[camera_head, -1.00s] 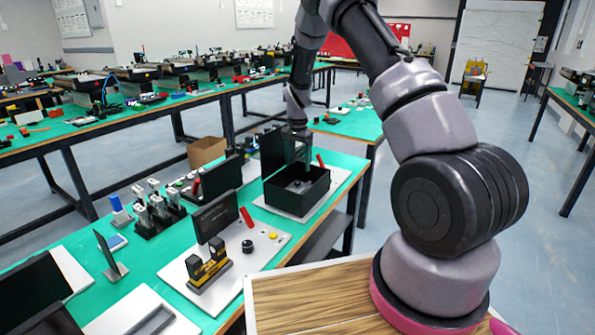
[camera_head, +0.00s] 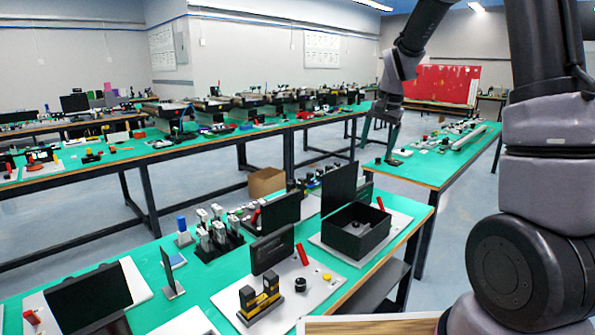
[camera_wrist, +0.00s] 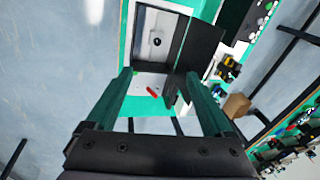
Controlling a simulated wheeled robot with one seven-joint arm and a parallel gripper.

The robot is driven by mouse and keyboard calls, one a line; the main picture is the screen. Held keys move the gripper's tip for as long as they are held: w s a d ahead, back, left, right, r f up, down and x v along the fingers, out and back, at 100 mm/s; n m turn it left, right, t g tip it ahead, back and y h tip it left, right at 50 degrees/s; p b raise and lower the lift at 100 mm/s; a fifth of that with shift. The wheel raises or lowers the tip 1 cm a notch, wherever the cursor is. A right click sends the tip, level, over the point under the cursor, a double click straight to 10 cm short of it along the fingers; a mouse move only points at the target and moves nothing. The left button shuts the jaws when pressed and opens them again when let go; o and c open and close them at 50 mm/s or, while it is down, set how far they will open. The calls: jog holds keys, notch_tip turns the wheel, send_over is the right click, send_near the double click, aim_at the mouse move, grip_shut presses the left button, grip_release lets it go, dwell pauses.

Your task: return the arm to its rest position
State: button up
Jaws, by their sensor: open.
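My gripper (camera_head: 377,150) hangs from my arm in the upper right of the head view, above and beyond the black open box on the near table. Its two fingers point down, spread apart, with nothing seen between them. In the wrist view my gripper (camera_wrist: 158,74) shows the same two spread fingers, with the box farther off beyond them. My arm's elbow and lower links fill the right side of the head view.
The black box (camera_head: 342,241) stands on a white board on the green near table (camera_head: 212,283). Upright black panels (camera_head: 339,187) stand beside it. A side table (camera_head: 427,172) lies behind. A cardboard box (camera_head: 266,181) is on the floor. Open floor lies between tables.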

jog(key=s+d+r+n+t, duration=0.1)
jog(key=s+r+n+t, duration=0.1)
jog(key=s+r, duration=1)
jog(key=s+r+n+t, duration=0.1)
jog(key=s+r+t, duration=0.1)
jog(key=s, duration=1.3)
jog(key=shift+s+d+t+y, duration=0.25)
jog(key=shift+d+t+y, duration=0.05)
jog(key=shift+d+t, duration=0.1)
dwell(0.6)
